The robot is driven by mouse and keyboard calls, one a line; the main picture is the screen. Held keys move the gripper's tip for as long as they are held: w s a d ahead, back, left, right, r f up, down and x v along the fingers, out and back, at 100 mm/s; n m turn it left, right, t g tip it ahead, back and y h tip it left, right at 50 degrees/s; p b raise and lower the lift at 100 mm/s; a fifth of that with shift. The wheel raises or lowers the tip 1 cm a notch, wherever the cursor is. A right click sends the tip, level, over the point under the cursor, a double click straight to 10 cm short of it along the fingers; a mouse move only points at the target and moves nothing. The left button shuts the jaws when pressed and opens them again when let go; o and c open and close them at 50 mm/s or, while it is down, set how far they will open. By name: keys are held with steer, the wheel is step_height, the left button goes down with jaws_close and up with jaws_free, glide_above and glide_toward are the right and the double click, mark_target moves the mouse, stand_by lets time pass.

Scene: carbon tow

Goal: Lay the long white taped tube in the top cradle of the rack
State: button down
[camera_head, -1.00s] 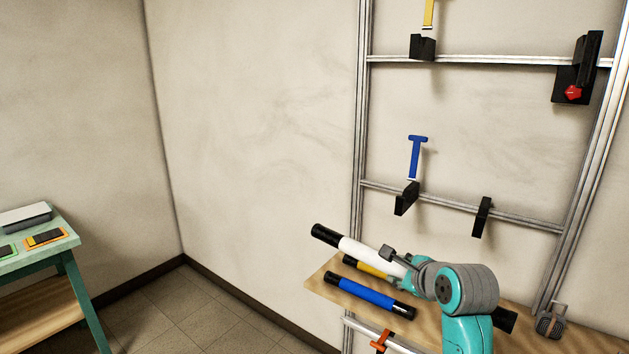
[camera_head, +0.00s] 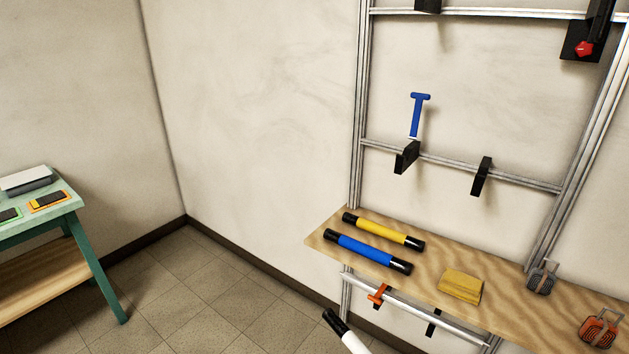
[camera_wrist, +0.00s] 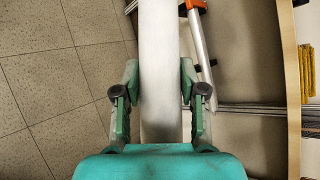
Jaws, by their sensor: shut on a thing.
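The white tube (camera_head: 352,342) with a black end shows at the bottom edge of the head view, in front of the shelf; the rest of it is cut off. In the wrist view the white tube (camera_wrist: 160,70) runs lengthwise between the fingers of my gripper (camera_wrist: 160,95), which is shut on it. My gripper is outside the head view. The rack (camera_head: 357,130) stands against the wall. On its upper rail are a black bracket (camera_head: 428,5), cut off by the top edge, and a black holder (camera_head: 583,45) with a red knob.
The middle rail holds two black brackets (camera_head: 406,157) (camera_head: 482,177) under a blue T marker (camera_head: 417,115). A green table (camera_head: 60,210) stands left; floor between is clear.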

steer(key=s+f, duration=0.5)
steer(key=shift+s+a, duration=0.15)
steer(key=shift+s, duration=0.25)
steer(key=shift+f, duration=0.1)
stand_by(1.1)
